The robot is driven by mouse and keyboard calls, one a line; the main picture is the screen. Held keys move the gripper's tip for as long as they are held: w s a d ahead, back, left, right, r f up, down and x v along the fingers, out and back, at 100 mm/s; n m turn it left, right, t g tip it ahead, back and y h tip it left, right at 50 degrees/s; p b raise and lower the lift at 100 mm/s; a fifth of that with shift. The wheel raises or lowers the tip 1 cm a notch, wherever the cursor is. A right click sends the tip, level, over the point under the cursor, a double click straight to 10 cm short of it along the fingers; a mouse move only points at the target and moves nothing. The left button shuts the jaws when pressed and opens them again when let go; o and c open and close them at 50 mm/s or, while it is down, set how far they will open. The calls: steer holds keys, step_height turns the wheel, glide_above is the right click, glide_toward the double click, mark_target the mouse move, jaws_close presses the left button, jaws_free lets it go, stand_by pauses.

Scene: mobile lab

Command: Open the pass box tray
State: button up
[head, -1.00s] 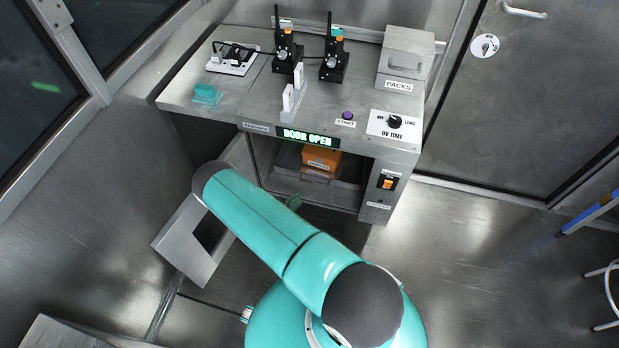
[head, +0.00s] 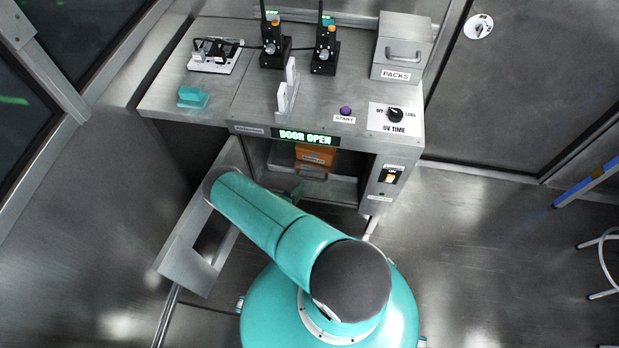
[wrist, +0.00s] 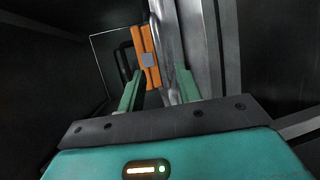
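The pass box (head: 395,165) stands ahead, its sign reading DOOR OPEN. Its door (head: 183,262) is swung out to the left. Inside, the tray (head: 340,190) carries an orange case (head: 315,154); a bar handle (head: 312,174) shows at the tray's front. My gripper (head: 297,191) is mostly hidden behind my arm, at the opening near the handle. In the wrist view, my gripper (wrist: 160,88) has its green fingers apart. The metal handle bar (wrist: 163,45) and orange case (wrist: 148,58) show between and beyond them. I cannot tell whether a finger touches the bar.
On the counter (head: 240,95) stand two black radio-like devices (head: 273,48), a teal block (head: 193,97), a PACKS box (head: 402,50), the START button (head: 345,110) and the UV TIME dial (head: 394,114). The open door is close to my arm's left.

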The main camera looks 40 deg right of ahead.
mark_target(311, 179)
steer(key=x, duration=0.8)
steer(key=shift+d, duration=0.35)
steer(key=shift+c, duration=0.2)
jaws_close()
